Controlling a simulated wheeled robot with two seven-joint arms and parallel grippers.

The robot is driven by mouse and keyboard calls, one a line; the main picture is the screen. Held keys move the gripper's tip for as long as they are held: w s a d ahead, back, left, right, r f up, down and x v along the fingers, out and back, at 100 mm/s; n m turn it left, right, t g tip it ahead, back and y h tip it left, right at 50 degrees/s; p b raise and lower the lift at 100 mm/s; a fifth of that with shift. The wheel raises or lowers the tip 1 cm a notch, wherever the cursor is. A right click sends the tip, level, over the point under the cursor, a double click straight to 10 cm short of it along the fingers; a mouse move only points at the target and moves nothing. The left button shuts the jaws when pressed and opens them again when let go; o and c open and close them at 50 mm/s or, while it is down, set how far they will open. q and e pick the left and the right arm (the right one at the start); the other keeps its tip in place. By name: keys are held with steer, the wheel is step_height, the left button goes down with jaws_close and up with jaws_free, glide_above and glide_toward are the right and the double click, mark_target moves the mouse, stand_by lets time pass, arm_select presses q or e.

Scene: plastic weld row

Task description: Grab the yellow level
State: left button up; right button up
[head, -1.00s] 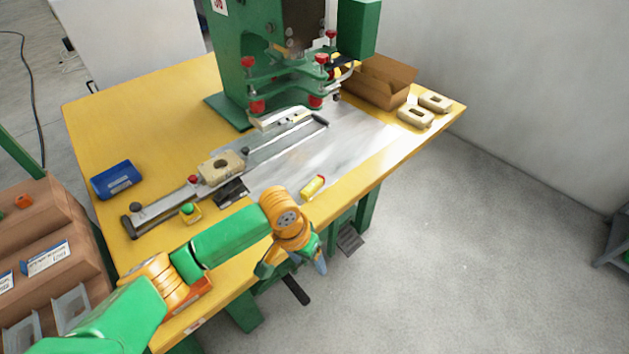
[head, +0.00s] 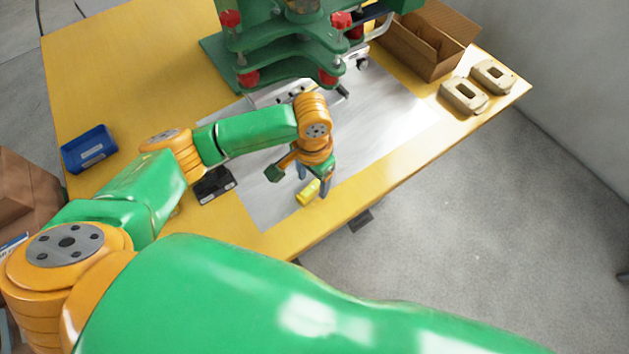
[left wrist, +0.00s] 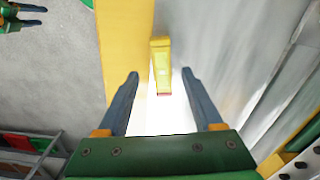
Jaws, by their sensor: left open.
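The yellow level (head: 308,192) lies on the metal sheet near the front edge of the yellow table, partly hidden by my gripper in the head view. In the left wrist view the level (left wrist: 161,66) lies lengthwise ahead of the fingers, roughly midway between them. My left gripper (head: 312,182) is above the level in the head view. In the left wrist view its two blue-grey fingers (left wrist: 160,75) are spread apart with nothing between them that they touch.
The green press (head: 290,45) with red knobs stands behind. A blue bin (head: 89,149) is at the left. A black block (head: 214,185) sits left of my gripper. A cardboard box (head: 432,50) and two beige parts (head: 463,95) are at the right.

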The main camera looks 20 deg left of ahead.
mark_target(312, 187)
arm_select(q)
step_height(312, 187, down, 3)
steer(key=shift+a+r, duration=0.1)
steer(key=shift+w+f, duration=0.25)
steer(key=shift+w, duration=0.05)
steer(key=shift+s+r, duration=0.1)
jaws_close()
